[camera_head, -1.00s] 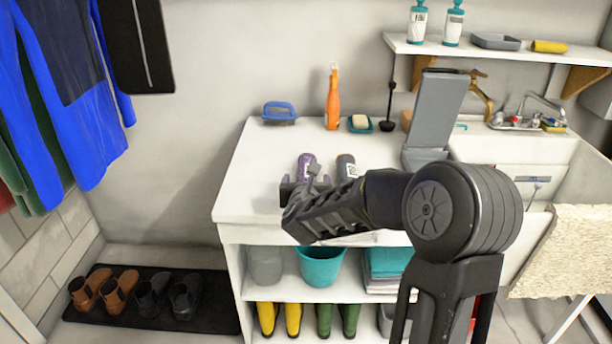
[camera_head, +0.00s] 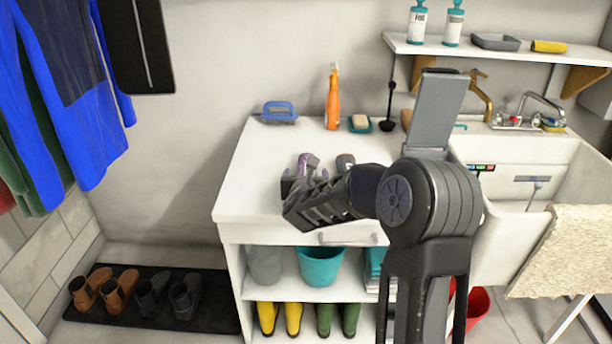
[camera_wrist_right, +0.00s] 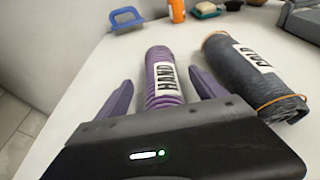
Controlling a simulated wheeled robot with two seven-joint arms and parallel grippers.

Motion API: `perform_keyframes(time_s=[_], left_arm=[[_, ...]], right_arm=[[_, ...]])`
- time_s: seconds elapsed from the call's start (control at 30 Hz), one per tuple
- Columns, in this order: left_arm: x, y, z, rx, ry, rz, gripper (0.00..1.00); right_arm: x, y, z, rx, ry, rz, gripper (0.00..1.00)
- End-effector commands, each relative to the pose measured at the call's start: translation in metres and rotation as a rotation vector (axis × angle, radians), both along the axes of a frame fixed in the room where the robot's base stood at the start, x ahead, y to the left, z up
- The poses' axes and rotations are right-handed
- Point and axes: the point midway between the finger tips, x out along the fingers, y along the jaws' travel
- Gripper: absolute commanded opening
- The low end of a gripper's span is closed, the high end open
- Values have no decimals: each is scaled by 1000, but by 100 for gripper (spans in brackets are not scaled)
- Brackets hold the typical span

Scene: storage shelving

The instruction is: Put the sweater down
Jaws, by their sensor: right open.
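A purple ribbed roll with a white label reading HAND (camera_wrist_right: 163,78) lies on the white counter. It also shows in the head view (camera_head: 308,159), partly hidden by my gripper. It looks like a rolled knit, perhaps the sweater. My right gripper (camera_wrist_right: 163,90) is open, with one finger on each side of the near part of the roll. In the head view my right gripper (camera_head: 305,182) is low over the counter. A grey roll labelled COLD (camera_wrist_right: 252,72), with an orange band, lies to the right of the purple one. My left gripper is not in view.
The white counter (camera_head: 250,185) is clear left of the rolls. A blue-handled brush (camera_head: 279,112), an orange bottle (camera_head: 333,100) and a soap dish (camera_head: 360,124) stand at its back. A sink (camera_head: 520,150) is at the right, with a cream cloth (camera_head: 560,250) in front.

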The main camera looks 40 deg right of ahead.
Motion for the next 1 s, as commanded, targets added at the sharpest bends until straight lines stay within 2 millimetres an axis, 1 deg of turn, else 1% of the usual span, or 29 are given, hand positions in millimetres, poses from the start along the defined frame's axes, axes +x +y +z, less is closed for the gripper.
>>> perform_keyframes(time_s=[0.07, 0.17, 1.0], left_arm=[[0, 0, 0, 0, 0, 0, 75], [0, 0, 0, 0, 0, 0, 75], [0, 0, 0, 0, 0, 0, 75]], right_arm=[[0, 0, 0, 0, 0, 0, 79], [0, 0, 0, 0, 0, 0, 72], [0, 0, 0, 0, 0, 0, 3]])
